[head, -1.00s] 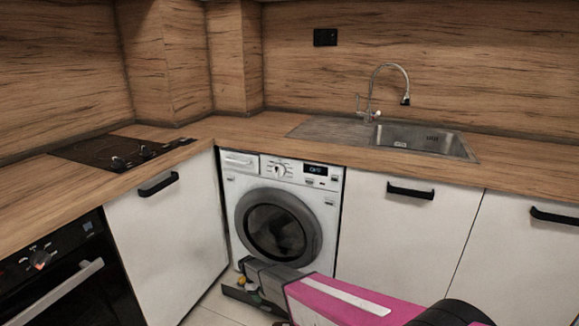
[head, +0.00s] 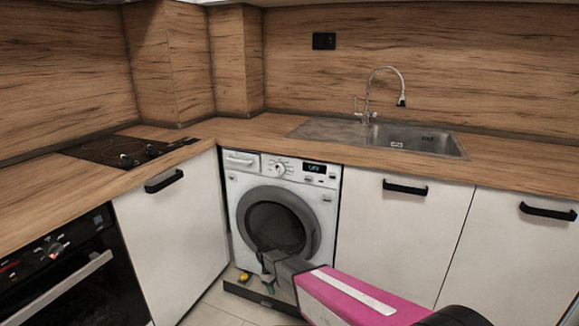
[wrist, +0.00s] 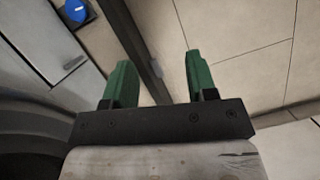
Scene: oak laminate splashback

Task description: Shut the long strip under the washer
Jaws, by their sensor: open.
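The washer (head: 232,205) is white with a round dark door and stands in the corner between white cabinets. The long strip (head: 245,294) below it is dark and stands out in front of the washer, with a floor-level gap behind it. My gripper (head: 268,288) is low in front of the washer, above the strip, and covers part of the gap. In the wrist view, my gripper's green fingers (wrist: 160,75) are open and apart. The strip's dark edge (wrist: 128,45) runs slantwise between them in the picture. I cannot tell whether a finger touches it.
A small yellow thing (head: 244,277) lies behind the strip. A blue round thing (wrist: 76,10) shows there in the wrist view. Light floor tiles (wrist: 235,45) are clear in front. A white cabinet door (head: 175,240) stands left, another (head: 395,235) right.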

